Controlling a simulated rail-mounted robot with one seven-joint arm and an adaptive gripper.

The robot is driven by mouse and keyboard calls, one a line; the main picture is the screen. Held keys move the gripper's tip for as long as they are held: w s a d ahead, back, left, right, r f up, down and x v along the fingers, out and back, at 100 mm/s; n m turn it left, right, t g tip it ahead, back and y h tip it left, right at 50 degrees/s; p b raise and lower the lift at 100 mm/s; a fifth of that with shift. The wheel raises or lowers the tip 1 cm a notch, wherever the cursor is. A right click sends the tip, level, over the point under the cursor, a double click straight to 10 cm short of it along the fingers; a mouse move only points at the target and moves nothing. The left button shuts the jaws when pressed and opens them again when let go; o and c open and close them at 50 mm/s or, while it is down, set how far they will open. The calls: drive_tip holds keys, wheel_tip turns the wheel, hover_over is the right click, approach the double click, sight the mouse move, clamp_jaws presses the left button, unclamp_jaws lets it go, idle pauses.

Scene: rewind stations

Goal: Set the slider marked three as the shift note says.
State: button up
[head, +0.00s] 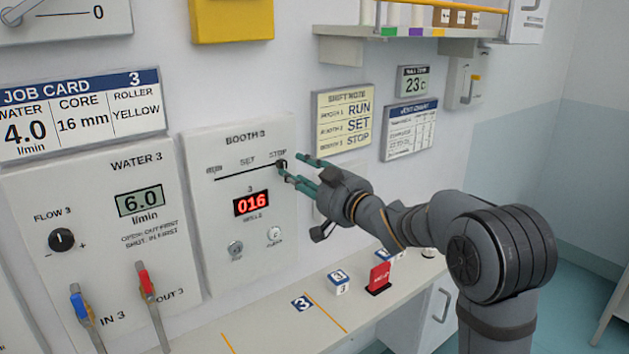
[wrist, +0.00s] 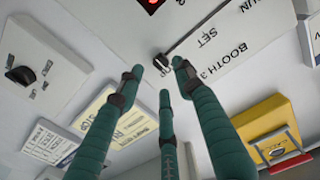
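The booth 3 panel (head: 240,220) carries a horizontal slider whose small dark knob (head: 281,163) sits at the right end of its slot, under STOP. In the wrist view the knob (wrist: 161,62) shows just beyond the fingertips, roughly between them, at the end of the slot past SET. My gripper (head: 297,170) is open, its green fingers spread close to the knob; I cannot tell whether any finger touches it. The shift note (head: 343,121) hangs right of the panel, listing RUN, SET, STOP from top to bottom; its small booth labels are blurred, the last apparently booth 3.
Left is the water 3 panel (head: 105,235) with blue and red levers, below the job card (head: 80,115). A shelf (head: 410,33) juts out above the note. A ledge (head: 240,318) below holds small blocks and a red sign (head: 379,278).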

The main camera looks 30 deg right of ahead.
drive_tip(key=s+d, duration=0.1)
drive_tip(key=s, duration=0.6)
drive_tip(key=shift+s+d, duration=0.15)
drive_tip(key=shift+s, duration=0.15)
drive_tip(key=shift+w, duration=0.15)
